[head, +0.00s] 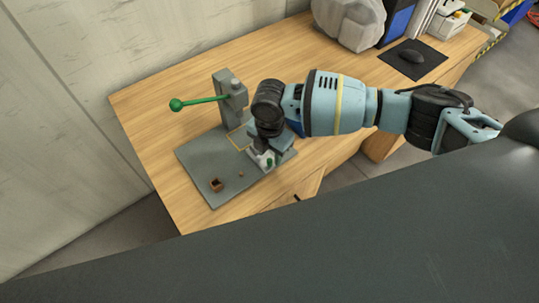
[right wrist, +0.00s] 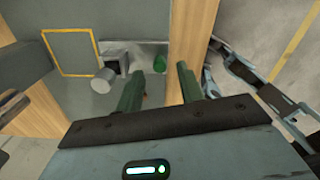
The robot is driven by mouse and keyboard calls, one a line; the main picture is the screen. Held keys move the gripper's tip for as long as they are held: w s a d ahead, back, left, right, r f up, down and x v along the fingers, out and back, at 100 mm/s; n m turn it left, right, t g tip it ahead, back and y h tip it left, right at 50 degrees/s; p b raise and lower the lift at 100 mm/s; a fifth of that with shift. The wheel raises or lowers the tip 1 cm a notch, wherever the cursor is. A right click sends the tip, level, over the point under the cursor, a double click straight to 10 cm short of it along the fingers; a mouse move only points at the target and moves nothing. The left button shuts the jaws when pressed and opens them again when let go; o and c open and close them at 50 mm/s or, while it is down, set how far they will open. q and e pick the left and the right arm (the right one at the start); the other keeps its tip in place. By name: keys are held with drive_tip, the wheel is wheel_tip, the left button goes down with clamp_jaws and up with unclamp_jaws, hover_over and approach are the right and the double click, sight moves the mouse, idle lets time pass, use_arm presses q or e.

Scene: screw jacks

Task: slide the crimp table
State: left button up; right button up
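A grey press stands on a flat grey base plate (head: 205,165). It has an upright column (head: 232,95) and a green lever (head: 205,100) with a ball end. A small light-grey block, seemingly the crimp table (head: 261,159), sits at the plate's right side, partly hidden by my right arm. A green knob (head: 270,162) is beside it and also shows in the right wrist view (right wrist: 160,63). My right gripper (right wrist: 158,80) is open; the knob appears between and beyond its fingertips, contact unclear. The fingers are hidden in the head view. My left gripper is out of view.
A yellow outline (right wrist: 72,73) marks the plate beside a grey cylinder (right wrist: 103,81) and a dark block (right wrist: 118,61). A small brown open box (head: 216,185) sits on the plate's front. A grey covered lump (head: 348,22) and mouse (head: 412,56) are at the back.

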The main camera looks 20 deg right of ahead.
drive_tip(key=shift+f, duration=1.1)
clamp_jaws()
